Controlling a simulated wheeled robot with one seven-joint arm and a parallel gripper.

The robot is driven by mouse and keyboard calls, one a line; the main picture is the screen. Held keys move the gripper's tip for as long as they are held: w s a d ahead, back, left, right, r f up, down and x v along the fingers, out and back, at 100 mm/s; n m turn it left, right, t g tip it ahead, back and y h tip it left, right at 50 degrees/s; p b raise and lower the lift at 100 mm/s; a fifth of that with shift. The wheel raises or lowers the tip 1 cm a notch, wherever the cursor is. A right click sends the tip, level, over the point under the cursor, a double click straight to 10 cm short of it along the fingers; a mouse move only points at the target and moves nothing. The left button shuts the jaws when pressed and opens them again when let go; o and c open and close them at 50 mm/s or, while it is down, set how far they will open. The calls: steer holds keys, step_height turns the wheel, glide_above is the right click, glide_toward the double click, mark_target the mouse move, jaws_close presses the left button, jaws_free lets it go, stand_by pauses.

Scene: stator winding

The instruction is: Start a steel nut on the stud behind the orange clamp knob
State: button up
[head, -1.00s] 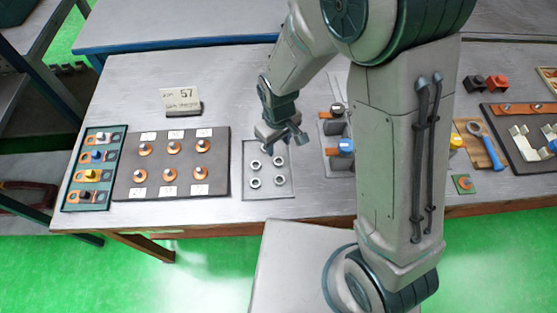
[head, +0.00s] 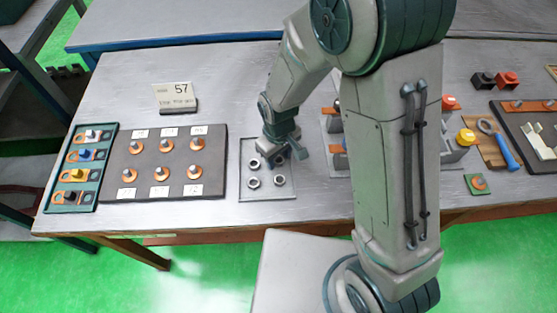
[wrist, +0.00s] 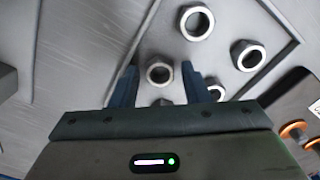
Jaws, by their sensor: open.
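Several steel nuts lie in a shallow tray (head: 246,192), among them one nut at the front left (head: 253,182) and one at the front right (head: 279,181). My gripper (head: 283,156) is low over the tray's back right part, open and empty. In the wrist view, one nut (wrist: 159,73) shows between the two finger tips, and others lie around it, such as a nut at the top (wrist: 197,22). An orange-red knob (head: 450,103) shows just right of my arm. The stud behind it cannot be made out; my arm hides much of that area.
Left of the tray, a dark board (head: 118,165) carries several studs with copper rings and labels. A teal rack (head: 58,208) with coloured parts is at the far left. A yellow knob (head: 466,137) and a blue-handled tool (head: 507,152) are on the right.

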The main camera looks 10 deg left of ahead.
steer(key=c, duration=0.7)
steer(key=shift+r+p, duration=3.1)
steer(key=shift+r, duration=1.4)
